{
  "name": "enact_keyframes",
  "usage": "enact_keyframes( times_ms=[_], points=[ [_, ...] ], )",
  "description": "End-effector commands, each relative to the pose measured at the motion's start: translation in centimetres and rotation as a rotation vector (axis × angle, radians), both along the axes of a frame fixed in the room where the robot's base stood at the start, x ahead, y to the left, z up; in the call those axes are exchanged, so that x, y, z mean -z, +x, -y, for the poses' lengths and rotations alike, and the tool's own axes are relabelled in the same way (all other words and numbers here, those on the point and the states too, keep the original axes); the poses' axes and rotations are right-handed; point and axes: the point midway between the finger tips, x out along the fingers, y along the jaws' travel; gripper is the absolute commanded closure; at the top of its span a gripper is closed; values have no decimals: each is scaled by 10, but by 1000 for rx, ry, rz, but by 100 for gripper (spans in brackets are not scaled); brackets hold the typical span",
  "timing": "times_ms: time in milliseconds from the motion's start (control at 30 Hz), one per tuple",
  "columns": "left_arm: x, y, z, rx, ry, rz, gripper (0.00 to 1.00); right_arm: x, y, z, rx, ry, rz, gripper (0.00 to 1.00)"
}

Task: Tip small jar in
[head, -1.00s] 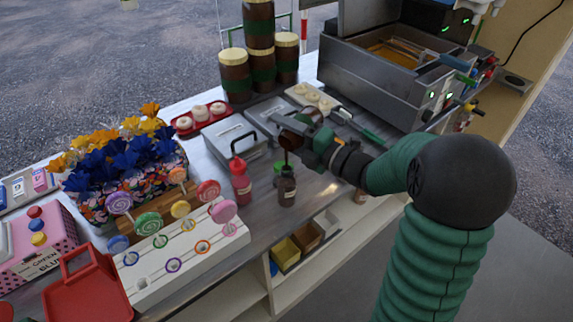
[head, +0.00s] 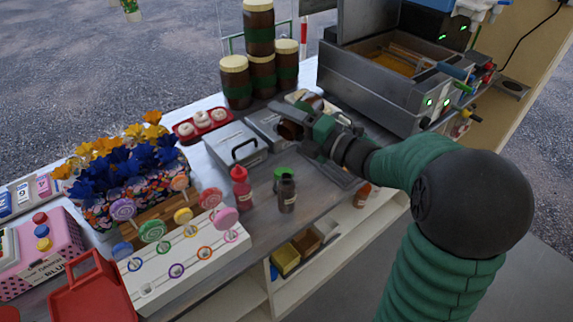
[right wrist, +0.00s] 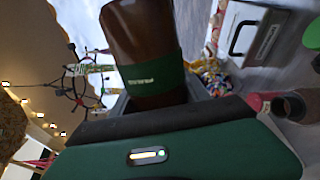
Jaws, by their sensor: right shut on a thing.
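The small brown jar (head: 290,130) is in my right gripper (head: 308,132), tilted over, above the steel containers in the head view. In the right wrist view the jar (right wrist: 145,50) shows large, with a green band, between the jaws; its mouth is out of that frame. A steel container (head: 262,124) lies just left of and below the jar; I cannot tell what is inside it. A closed steel lid with a black handle (head: 236,146) is to its left. My left gripper is not in view.
Large brown jars (head: 236,80) are stacked behind. A fryer (head: 385,75) stands at the right. Lollipops in a white rack (head: 185,262) fill the front left.

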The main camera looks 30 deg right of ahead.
Motion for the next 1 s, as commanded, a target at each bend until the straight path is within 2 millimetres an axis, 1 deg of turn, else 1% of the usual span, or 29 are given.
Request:
enact_keyframes(
  times_ms=[33,100,167,300,433,500,600,700,833,867,933,1000],
  points=[
    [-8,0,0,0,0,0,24,-12,0,0,1,-1,3,100],
    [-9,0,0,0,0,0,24,-13,0,0,1,2,0,100],
    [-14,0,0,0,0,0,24,-15,0,1,1,35,-12,100],
    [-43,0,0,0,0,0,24,-24,1,0,1,232,-79,100],
    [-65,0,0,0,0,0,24,-27,0,0,1,430,-146,100],
    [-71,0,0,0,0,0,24,-26,0,1,2,509,-171,100],
    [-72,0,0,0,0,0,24,-22,0,1,1,559,-187,100],
    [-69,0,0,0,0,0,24,-20,0,1,1,561,-188,100],
    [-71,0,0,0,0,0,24,-21,0,0,0,565,-189,100],
    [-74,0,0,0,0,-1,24,-23,0,0,0,579,-194,100],
    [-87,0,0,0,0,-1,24,-29,0,0,0,645,-217,100],
    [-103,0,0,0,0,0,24,-33,0,0,1,749,-253,100]
  ],
)
